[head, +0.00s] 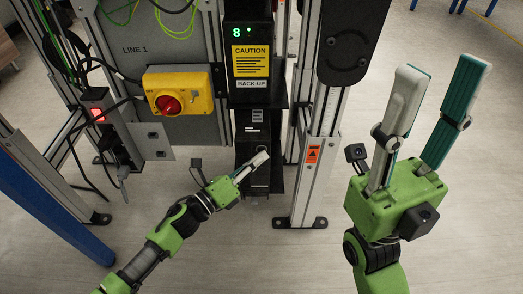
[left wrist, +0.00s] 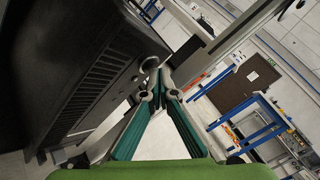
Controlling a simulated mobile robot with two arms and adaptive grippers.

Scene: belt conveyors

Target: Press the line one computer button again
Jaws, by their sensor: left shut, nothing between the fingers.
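The LINE 1 panel (head: 140,75) stands at the upper left of the head view. Beside it, a black computer tower (head: 250,130) stands below a unit marked BACK-UP. My left gripper (head: 264,156) is shut and empty, with its fingertips in front of the tower's lower part. In the left wrist view, the shut fingers (left wrist: 163,75) are close beside a black vented case (left wrist: 95,75). I cannot tell whether they touch it. My right gripper (head: 443,68) is open and empty at the right, away from the tower.
A yellow box with a red rotary switch (head: 170,102) is on the panel. The BACK-UP unit (head: 247,30) shows a green 8 and a caution label. A metal post (head: 318,150) stands right of the tower. Cables hang at the left. The floor in front is clear.

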